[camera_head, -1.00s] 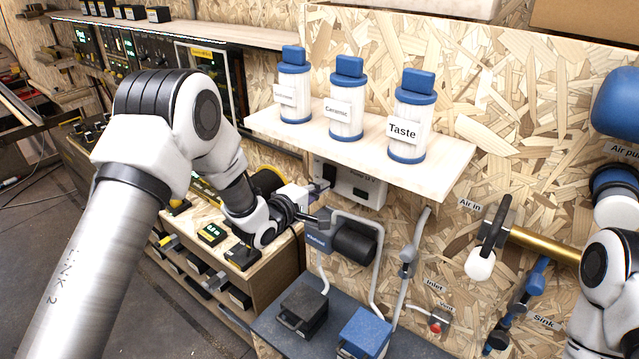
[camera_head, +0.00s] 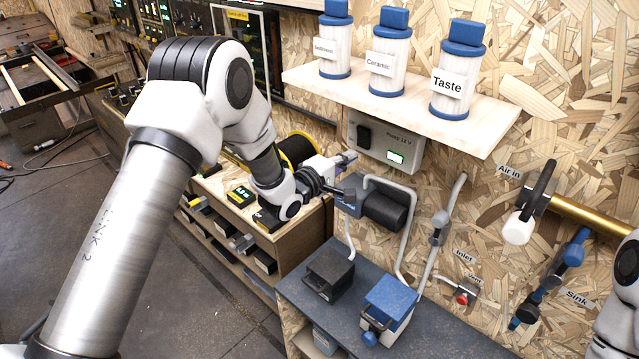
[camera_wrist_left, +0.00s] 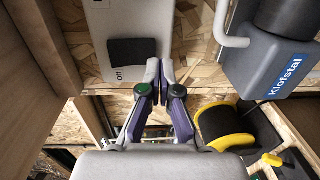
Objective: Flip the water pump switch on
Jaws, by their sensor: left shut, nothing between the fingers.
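The white pump box (camera_head: 379,148), marked "Pump 12 V", is on the wood-chip wall under the shelf. Its black rocker switch (camera_head: 363,134) is at its left side, and a small display (camera_head: 397,157) at its right glows green. In the left wrist view the rocker (camera_wrist_left: 132,52) shows close up, with "Off" printed beside it. My left gripper (camera_head: 346,160) is shut and empty, just below and left of the box in the head view. In the wrist view its fingertips (camera_wrist_left: 160,70) are beside the rocker; I cannot tell whether they touch. My right gripper is out of view.
The shelf (camera_head: 440,115) with filter canisters (camera_head: 388,52) overhangs the box. The dark pump (camera_head: 383,207) and its pipes are close to the right of my left gripper. A yellow-black spool (camera_head: 298,150) is behind it. My right arm shows at the right edge.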

